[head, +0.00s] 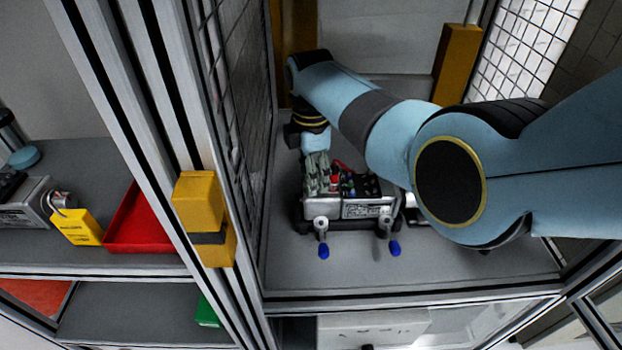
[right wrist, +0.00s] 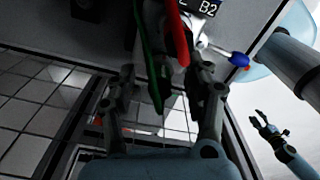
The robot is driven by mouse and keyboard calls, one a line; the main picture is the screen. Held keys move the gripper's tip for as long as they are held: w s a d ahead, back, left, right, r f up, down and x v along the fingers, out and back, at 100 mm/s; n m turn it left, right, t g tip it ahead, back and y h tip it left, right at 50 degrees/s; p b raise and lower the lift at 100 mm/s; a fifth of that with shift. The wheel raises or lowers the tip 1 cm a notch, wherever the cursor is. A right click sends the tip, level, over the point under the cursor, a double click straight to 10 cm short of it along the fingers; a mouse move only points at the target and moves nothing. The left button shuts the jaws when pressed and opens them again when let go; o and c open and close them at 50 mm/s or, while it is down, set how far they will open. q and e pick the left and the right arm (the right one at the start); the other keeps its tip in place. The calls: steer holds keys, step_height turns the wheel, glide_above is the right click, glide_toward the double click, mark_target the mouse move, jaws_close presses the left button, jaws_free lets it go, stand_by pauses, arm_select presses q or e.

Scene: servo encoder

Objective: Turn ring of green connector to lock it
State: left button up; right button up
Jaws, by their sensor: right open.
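The servo encoder unit (head: 368,211) is a grey box with red, green and dark connectors on top, on the enclosure floor in the head view. My right gripper (head: 317,168) reaches down at its left end. In the right wrist view my right gripper (right wrist: 166,76) is open, its fingers apart on either side of a green cable (right wrist: 148,60) and a red cable (right wrist: 177,38). The green connector's ring is too dark to make out, so contact cannot be told. My left gripper (right wrist: 268,130) shows small at lower right in the wrist view, fingers spread.
Two blue-tipped levers (head: 322,238) stick out at the unit's front. A mesh wall and metal posts with a yellow block (head: 205,218) close the left side. Floor in front is clear.

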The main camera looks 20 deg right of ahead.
steer(key=shift+f, duration=0.35)
jaws_close()
